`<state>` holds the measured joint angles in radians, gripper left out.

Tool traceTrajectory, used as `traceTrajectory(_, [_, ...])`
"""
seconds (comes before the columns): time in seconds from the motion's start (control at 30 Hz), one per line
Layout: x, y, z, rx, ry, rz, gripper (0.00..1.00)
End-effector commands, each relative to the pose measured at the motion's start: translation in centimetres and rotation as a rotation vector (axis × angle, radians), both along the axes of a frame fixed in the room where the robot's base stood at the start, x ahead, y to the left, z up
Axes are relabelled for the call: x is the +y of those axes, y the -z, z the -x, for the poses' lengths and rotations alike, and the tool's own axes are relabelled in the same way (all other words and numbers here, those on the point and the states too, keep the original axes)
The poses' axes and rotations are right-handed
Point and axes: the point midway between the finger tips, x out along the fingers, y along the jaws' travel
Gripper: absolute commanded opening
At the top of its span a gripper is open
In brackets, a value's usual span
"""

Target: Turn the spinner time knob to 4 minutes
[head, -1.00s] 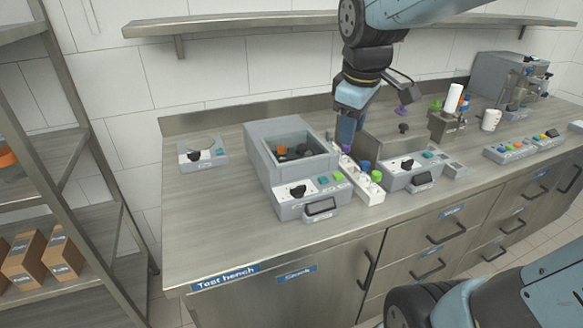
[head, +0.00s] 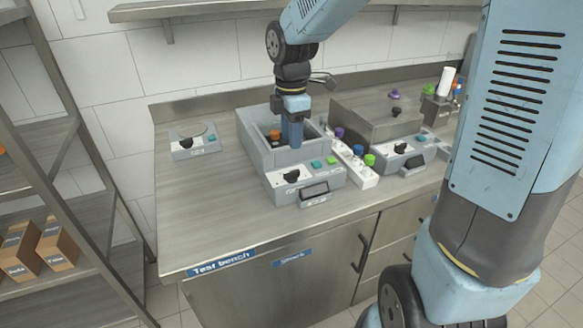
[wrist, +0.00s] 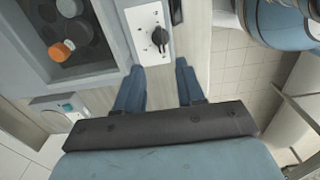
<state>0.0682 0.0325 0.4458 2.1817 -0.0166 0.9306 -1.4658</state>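A grey box (head: 252,155) with a square recess stands on the bench; I cannot read its labels. Its front panel carries a black knob (head: 292,176) on a white plate, with teal and green buttons and a dark display (head: 314,190). The knob also shows in the wrist view (wrist: 160,38), just beyond my fingertips and roughly centred between them. My gripper (wrist: 158,70) is open and empty, its blue fingers apart and not touching the knob. In the head view my gripper (head: 292,143) points down, in front of the recess. The knob's setting is too small to read.
The recess holds dark round pieces and an orange one (wrist: 61,50). A white strip with coloured knobs (head: 357,166) and another knobbed unit (head: 403,148) stand right of the box. A small device (head: 195,143) sits at left. The bench front-left is clear.

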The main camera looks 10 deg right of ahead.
Motion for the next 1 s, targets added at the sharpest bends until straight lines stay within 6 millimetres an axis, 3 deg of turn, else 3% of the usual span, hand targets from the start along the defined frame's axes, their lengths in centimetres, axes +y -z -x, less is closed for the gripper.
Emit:
traceTrajectory(0.5, [0.0,8.7,0.1,0.004,0.000,0.001,0.38])
traceTrajectory(0.7, [0.0,10.2,0.0,0.001,0.001,0.001,0.38])
traceTrajectory(1.0, [-0.1,10.5,0.0,0.000,0.002,0.001,0.38])
